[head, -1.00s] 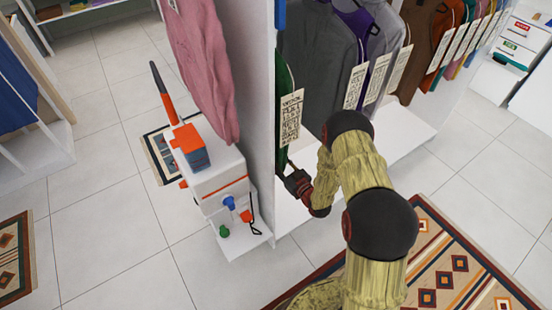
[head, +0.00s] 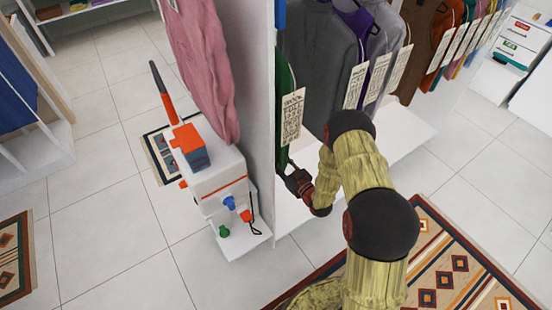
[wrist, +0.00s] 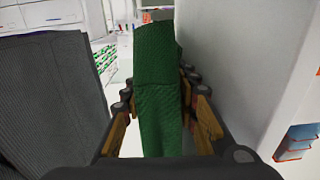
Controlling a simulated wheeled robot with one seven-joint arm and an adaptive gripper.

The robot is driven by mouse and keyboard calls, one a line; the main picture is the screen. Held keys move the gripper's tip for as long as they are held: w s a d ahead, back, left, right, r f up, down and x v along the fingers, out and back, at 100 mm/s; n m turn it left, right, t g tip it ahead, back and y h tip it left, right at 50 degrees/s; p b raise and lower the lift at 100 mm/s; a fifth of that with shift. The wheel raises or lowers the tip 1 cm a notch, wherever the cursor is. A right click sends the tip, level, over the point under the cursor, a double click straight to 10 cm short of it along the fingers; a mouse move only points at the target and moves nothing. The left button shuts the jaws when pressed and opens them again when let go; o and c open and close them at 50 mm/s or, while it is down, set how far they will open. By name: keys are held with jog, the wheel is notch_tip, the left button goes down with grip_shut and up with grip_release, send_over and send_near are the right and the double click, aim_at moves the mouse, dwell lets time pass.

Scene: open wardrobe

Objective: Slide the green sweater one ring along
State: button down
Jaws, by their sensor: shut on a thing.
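The green sweater (head: 283,110) hangs at the left end of the wardrobe, close to its side panel. Only a narrow strip of it shows in the head view, partly behind a paper tag (head: 292,116). In the wrist view the green sweater (wrist: 160,85) lies between the two fingers of my gripper (wrist: 165,110). My gripper (head: 293,178) is shut on the lower part of the sweater. The rings and the rail are out of view.
A grey garment (head: 318,70) hangs to the right, and shows left in the wrist view (wrist: 45,95). The white side panel (head: 250,90) stands close on the other side. A pink garment (head: 203,65) and a white cart (head: 222,190) are outside it.

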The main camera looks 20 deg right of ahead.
jog(key=shift+w+d, duration=0.2)
jog(key=shift+d, duration=0.4)
jog(key=c, duration=1.3)
grip_release()
jog(key=v, duration=1.2)
